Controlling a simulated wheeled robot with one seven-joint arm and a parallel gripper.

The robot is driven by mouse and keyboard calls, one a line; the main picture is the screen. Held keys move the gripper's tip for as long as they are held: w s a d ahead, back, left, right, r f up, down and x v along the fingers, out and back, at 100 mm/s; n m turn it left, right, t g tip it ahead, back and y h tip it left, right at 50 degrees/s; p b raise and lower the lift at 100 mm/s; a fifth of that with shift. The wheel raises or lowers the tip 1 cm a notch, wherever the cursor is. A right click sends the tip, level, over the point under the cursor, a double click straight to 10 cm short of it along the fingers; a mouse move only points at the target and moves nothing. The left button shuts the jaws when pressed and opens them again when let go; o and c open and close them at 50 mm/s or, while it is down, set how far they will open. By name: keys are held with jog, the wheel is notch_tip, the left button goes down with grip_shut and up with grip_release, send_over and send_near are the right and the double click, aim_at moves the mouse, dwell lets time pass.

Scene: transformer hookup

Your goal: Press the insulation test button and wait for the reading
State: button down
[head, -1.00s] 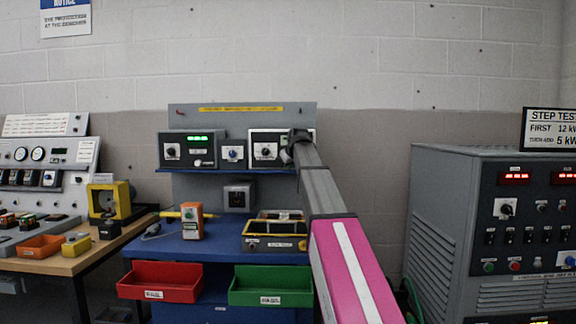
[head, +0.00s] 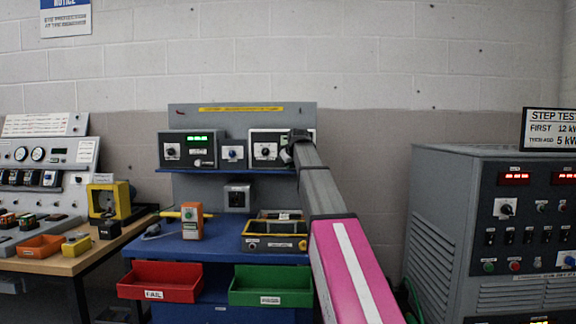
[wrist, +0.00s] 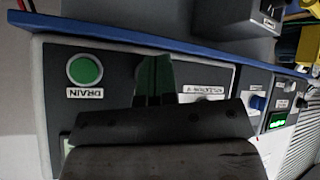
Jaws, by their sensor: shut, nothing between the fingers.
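The tester (head: 254,140) with a pale face and a black knob sits on the blue shelf, right of the other meter. It also fills the middle of the wrist view (wrist: 115,62), upside down. A green button (wrist: 85,70) there is labelled DRAIN. A second label (wrist: 210,90), partly covered, seems to read insulation. My gripper (wrist: 155,68) is shut and empty, its fingertips over the panel between the green button and that label. The insulation test button is not visible; my gripper hides part of the panel. I cannot tell whether the fingertips touch. No reading shows on this tester.
Left on the shelf are a meter with a lit green display (head: 172,150) and a small blue-knob box (head: 233,154). A grey test cabinet (head: 430,220) stands right.

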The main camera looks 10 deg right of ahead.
jog(key=shift+w+d, duration=0.1)
jog(key=shift+w, duration=0.3)
dwell(0.3)
jog(key=shift+s, duration=0.15)
jog(key=shift+s+a, duration=0.2)
jog(key=shift+s, duration=0.55)
jog(key=s+a, duration=0.1)
jog(key=s, duration=0.5)
dwell(0.4)
dwell(0.5)
